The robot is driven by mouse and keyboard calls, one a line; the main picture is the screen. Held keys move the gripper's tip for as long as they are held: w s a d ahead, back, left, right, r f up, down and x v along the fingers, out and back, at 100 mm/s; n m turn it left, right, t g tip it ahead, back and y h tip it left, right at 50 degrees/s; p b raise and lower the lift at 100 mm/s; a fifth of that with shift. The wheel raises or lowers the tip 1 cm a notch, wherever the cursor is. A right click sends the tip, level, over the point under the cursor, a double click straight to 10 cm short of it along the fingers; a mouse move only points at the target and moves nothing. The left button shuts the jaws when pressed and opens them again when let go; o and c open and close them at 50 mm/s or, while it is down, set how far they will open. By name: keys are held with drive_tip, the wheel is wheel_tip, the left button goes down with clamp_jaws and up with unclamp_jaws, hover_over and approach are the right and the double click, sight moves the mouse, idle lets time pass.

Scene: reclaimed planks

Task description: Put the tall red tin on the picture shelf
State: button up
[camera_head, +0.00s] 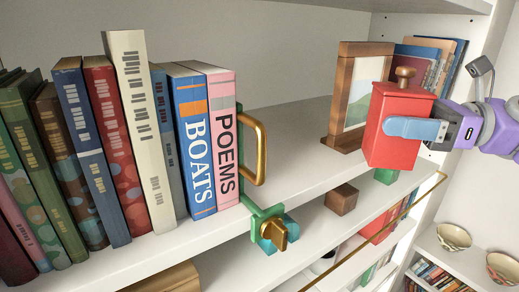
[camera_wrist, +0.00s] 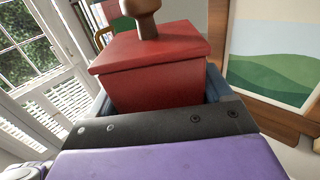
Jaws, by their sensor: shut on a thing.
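The tall red tin (camera_head: 392,105), a square box with a brown wooden knob on its lid, is upright at the right of the head view. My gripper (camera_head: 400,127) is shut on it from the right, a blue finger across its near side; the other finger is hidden. In the wrist view the red tin (camera_wrist: 155,70) sits between the blue fingers. The picture shelf (camera_head: 290,135) is the upper white board with a wood-framed picture (camera_head: 362,90) on it, just behind and left of the tin. I cannot tell whether the tin's base touches the shelf.
A row of books (camera_head: 120,140) fills the shelf's left, ended by a brass handle-shaped piece (camera_head: 260,150). More books (camera_head: 430,60) lean behind the picture. A clear stretch lies between handle and frame. A brass rail (camera_head: 400,215), a wooden block (camera_head: 341,199) and bowls (camera_head: 453,237) are lower.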

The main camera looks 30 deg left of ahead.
sight(372, 136)
drive_tip(key=shift+s+d+r+b, duration=0.2)
drive_tip(key=shift+s+d+b, duration=0.25)
drive_tip(key=shift+b, duration=0.4)
drive_tip(key=f+x, duration=0.1)
drive_tip(key=x, duration=0.5)
drive_tip(key=f+b+x, duration=0.1)
drive_tip(key=x, duration=0.5)
drive_tip(key=w+f+b+x, duration=0.1)
drive_tip(key=x, duration=0.6)
drive_tip(key=shift+w+a, duration=0.1)
drive_tip(key=shift+a, duration=0.05)
drive_tip(key=shift+f, duration=0.3)
drive_tip(key=shift+w+d+f, duration=0.1)
drive_tip(key=shift+d, duration=1.6)
drive_tip(key=o, duration=1.5)
drive_tip(key=shift+a+f, duration=0.15)
drive_tip(key=shift+a, duration=0.7)
drive_tip(key=shift+o, duration=0.3)
drive_tip(key=shift+a+f, duration=0.1)
drive_tip(key=shift+a, duration=0.55)
drive_tip(key=shift+s+r+v, duration=0.1)
drive_tip(key=shift+v, duration=2.15)
drive_tip(key=shift+s+r+v, duration=0.1)
drive_tip(key=shift+v, duration=2.15)
drive_tip(key=shift+s+r+v, duration=0.1)
drive_tip(key=shift+r+v, duration=0.05)
drive_tip(key=shift+v, duration=2.1)
